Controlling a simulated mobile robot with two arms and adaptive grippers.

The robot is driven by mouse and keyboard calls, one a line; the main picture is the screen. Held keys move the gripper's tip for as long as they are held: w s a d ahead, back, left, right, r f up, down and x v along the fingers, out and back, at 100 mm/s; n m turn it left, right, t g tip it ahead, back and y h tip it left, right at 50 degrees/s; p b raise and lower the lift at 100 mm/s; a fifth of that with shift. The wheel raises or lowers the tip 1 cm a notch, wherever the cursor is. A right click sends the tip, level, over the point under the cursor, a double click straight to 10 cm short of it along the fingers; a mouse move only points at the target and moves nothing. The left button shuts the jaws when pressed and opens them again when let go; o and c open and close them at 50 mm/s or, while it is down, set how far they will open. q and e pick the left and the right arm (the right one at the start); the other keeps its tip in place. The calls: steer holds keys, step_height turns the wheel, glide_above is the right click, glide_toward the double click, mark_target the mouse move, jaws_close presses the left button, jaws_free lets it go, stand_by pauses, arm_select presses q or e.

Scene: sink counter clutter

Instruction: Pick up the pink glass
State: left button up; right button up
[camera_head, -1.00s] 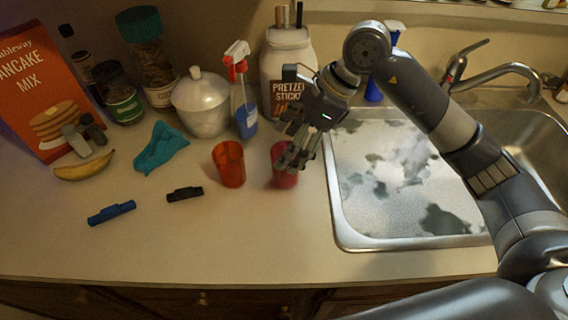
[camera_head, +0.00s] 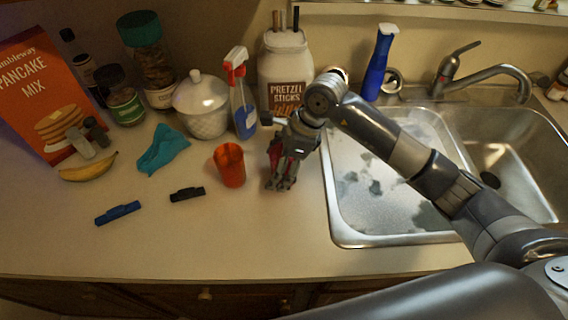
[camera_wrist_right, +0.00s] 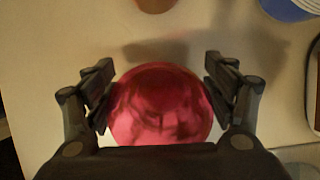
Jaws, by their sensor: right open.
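The pink glass (camera_wrist_right: 160,105) stands on the counter between the two open fingers of my right gripper (camera_wrist_right: 158,88), seen from above in the right wrist view. A small gap shows beside the fingertips. In the head view my right gripper (camera_head: 281,182) covers most of the pink glass (camera_head: 283,158), left of the sink. An orange-red glass (camera_head: 230,166) stands just left of it. My left gripper is not in view.
The sink (camera_head: 350,241) lies to the right. A spray bottle (camera_head: 243,110), a white lidded jar (camera_head: 203,118) and the pretzel container (camera_head: 285,75) stand behind. A black clip (camera_head: 187,194) and a blue clip (camera_head: 118,212) lie to the left. The front counter is clear.

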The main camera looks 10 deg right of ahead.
steer(key=shift+f, duration=0.15)
steer(key=shift+c, duration=0.2)
steer(key=c, duration=1.2)
steer(key=shift+c, duration=0.2)
